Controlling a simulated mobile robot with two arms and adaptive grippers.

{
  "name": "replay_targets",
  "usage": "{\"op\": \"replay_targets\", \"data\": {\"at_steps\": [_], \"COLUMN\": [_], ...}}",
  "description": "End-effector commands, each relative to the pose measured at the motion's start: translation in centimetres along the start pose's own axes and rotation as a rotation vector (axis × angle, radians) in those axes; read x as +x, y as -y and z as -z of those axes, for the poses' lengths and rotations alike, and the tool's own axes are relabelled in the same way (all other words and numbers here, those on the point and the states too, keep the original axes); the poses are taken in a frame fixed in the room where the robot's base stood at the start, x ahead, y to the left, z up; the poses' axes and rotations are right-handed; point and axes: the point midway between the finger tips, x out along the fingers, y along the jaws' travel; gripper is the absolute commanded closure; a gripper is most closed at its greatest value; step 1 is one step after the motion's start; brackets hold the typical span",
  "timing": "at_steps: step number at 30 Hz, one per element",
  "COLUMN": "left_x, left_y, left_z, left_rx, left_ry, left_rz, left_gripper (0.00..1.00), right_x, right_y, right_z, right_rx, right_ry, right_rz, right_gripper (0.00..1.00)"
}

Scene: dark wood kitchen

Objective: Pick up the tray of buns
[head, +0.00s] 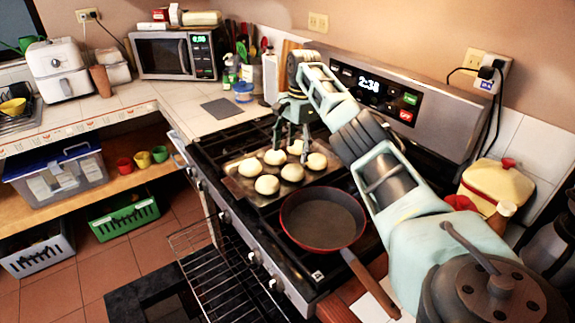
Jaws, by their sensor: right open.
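The tray (233,190) is a flat metal sheet on the stove top, with several pale round buns (267,184) on it. My right gripper (291,148) hangs over the far right part of the tray with its fingers pointing down and apart. It is open, with its fingertips near the buns at the back. Whether the fingers touch the tray or a bun cannot be told. My arm hides part of the stove behind the tray. My left gripper is not in view.
A red-rimmed pan (322,218) sits just in front of the tray on the stove, its handle toward the bottom right. The oven door is open with a wire rack (215,265) out. A microwave (175,55) and bottles stand on the counter behind.

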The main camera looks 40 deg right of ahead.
Motion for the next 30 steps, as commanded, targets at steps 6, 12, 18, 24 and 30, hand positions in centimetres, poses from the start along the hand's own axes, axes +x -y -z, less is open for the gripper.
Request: {"op": "replay_targets", "data": {"at_steps": [6,12,18,24,30], "left_x": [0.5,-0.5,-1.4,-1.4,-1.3], "left_y": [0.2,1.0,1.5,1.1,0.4], "left_z": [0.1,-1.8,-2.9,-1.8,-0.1], "left_rx": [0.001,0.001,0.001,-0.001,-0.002], "left_ry": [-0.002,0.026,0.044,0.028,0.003], "left_rz": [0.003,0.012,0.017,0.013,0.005], "left_gripper": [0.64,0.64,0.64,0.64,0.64], "right_x": [1.5,3.6,6.7,8.0,8.0], "right_y": [-0.2,-0.3,-0.4,-0.3,-0.3], "right_z": [0.4,0.5,0.6,0.5,0.5], "right_rx": [0.03,0.029,0.029,0.027,0.027], "right_ry": [0.013,0.011,0.012,0.013,0.013], "right_rz": [0.002,0.001,0.002,0.005,0.005], "right_gripper": [0.36,0.36,0.36,0.36,0.39]}}
